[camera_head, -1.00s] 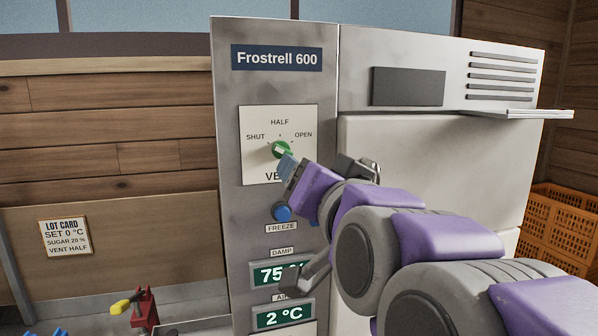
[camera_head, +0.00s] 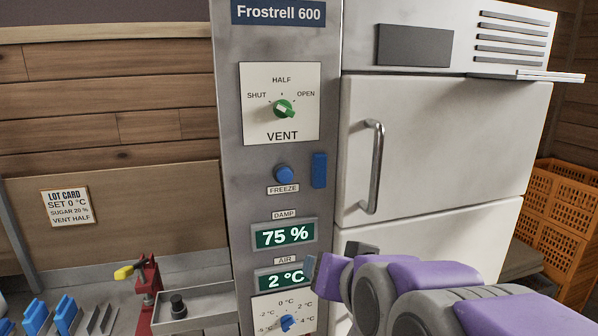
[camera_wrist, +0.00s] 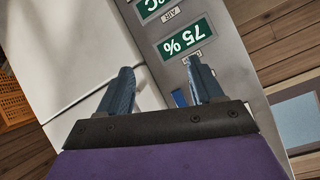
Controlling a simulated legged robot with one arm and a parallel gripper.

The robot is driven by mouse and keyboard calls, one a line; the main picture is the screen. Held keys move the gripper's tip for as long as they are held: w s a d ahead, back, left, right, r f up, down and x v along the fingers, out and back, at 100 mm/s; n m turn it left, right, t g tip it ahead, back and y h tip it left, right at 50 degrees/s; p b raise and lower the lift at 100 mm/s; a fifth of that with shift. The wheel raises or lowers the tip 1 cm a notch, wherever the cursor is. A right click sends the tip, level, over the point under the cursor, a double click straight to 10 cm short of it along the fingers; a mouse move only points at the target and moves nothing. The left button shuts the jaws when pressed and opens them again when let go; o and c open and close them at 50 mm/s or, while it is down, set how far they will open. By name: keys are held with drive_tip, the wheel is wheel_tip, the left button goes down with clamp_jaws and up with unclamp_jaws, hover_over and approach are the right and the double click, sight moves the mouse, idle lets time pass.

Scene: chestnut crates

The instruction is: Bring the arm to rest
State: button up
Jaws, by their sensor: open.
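My gripper (camera_head: 313,268) is at the lower right of the cabinet's control column in the head view, beside the AIR display (camera_head: 285,279). In the wrist view its two blue-grey fingers (camera_wrist: 161,75) stand apart with nothing between them. The arm reaches in from the lower right. The green vent knob (camera_head: 285,109) is well above the gripper, clear of it. I cannot tell its exact setting.
The Frostrell 600 cabinet's door handle (camera_head: 373,167) and blue FREEZE button (camera_head: 285,174) are above the gripper. A blue dial (camera_head: 288,323) is just below. A red tool (camera_head: 147,291) and metal tray (camera_head: 194,309) stand left. Orange crates (camera_head: 568,225) are at right.

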drive_tip(key=s+d+f+g+h+b, duration=0.1)
drive_tip(key=s+d+f+g, duration=0.1)
drive_tip(key=s+f, duration=0.35)
drive_tip(key=s+d+f+g+b, duration=0.1)
drive_tip(key=s+d+f+g, duration=0.15)
drive_tip(key=f, duration=0.65)
drive_tip(key=s+d+f+g+h+b, duration=0.1)
drive_tip(key=s+f+g, duration=0.2)
drive_tip(key=f, duration=0.4)
drive_tip(key=s+d+f+n+g+b, duration=0.1)
drive_tip(key=s+d+f+g+b, duration=0.1)
drive_tip(key=s+f+g, duration=0.3)
drive_tip(key=s+d+f, duration=0.1)
drive_tip(key=s+f, duration=0.2)
drive_tip(key=s, duration=0.4)
drive_tip(key=shift+g+h, duration=0.35)
drive_tip(key=shift+h, duration=0.05)
drive_tip(key=shift+f, duration=0.1)
